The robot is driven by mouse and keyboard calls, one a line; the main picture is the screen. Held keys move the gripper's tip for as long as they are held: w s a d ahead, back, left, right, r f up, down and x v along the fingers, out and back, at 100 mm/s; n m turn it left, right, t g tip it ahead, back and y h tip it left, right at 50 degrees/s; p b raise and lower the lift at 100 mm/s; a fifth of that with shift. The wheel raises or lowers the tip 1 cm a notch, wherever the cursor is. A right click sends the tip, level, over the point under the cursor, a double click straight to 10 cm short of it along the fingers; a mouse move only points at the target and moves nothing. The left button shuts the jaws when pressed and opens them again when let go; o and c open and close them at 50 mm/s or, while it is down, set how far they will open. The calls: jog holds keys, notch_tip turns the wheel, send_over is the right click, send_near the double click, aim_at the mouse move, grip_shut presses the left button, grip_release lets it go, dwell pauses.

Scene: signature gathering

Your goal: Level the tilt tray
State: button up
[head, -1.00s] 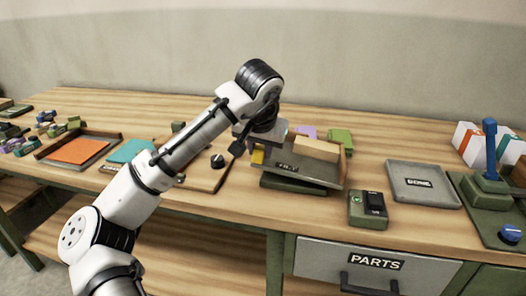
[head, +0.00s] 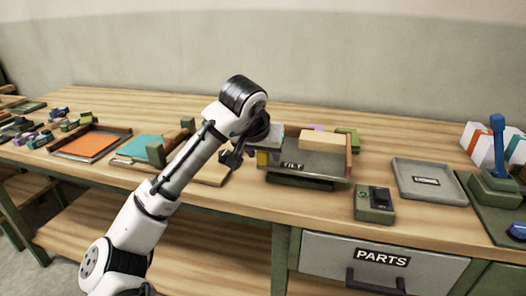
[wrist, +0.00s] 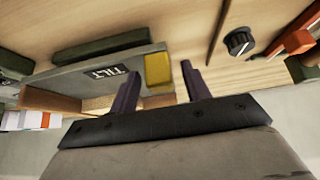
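The grey tilt tray (head: 318,163), marked TILT, sits on a dark green base (head: 300,183) and looks close to level; any small slope is hard to judge. A yellow tab (head: 262,158) is at its left end. A wooden block (head: 322,142) rests in the tray. In the wrist view, my gripper (wrist: 160,66) is open, with one dark finger on each side of the yellow tab (wrist: 158,70). The finger nearer the label overlaps the tray (wrist: 85,80) edge. I cannot tell whether either finger touches the tab.
A green box with a black switch (head: 375,203) and a grey tray (head: 428,181) stand to the right. A board with a black knob (wrist: 239,42) is beside the gripper. An orange-lined tray (head: 88,143) lies at the left.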

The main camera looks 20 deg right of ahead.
jog(key=shift+r, duration=0.1)
jog(key=v, duration=1.3)
jog(key=shift+s+r, duration=0.15)
jog(key=shift+r, duration=0.2)
